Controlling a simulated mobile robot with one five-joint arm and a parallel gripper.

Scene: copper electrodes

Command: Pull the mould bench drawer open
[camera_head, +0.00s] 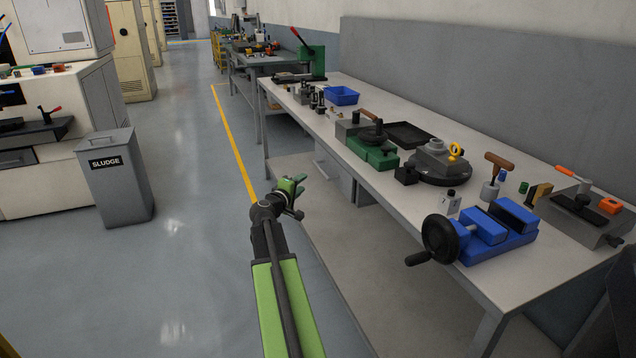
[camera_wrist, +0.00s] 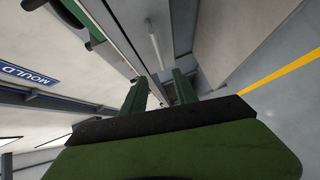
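The mould bench (camera_head: 300,128) is a long pale table on the right in the head view. Under its top hangs a grey drawer unit (camera_head: 342,178) with a pale bar handle (camera_head: 321,169) on its front. The drawer looks shut. My gripper (camera_head: 299,185) is at the end of my green arm, in front of and to the left of the drawer. In the wrist view my gripper (camera_wrist: 162,80) has its two dark green fingers apart with nothing between them. The pale handle (camera_wrist: 153,45) shows ahead of the fingertips, not touching them.
A blue "MOULD" sign (camera_wrist: 28,75) shows at left in the wrist view. A blue vise (camera_head: 490,235), a green fixture (camera_head: 372,150) and a blue tray (camera_head: 341,95) stand on the bench. A grey sludge bin (camera_head: 115,185) stands at left; the floor between is clear.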

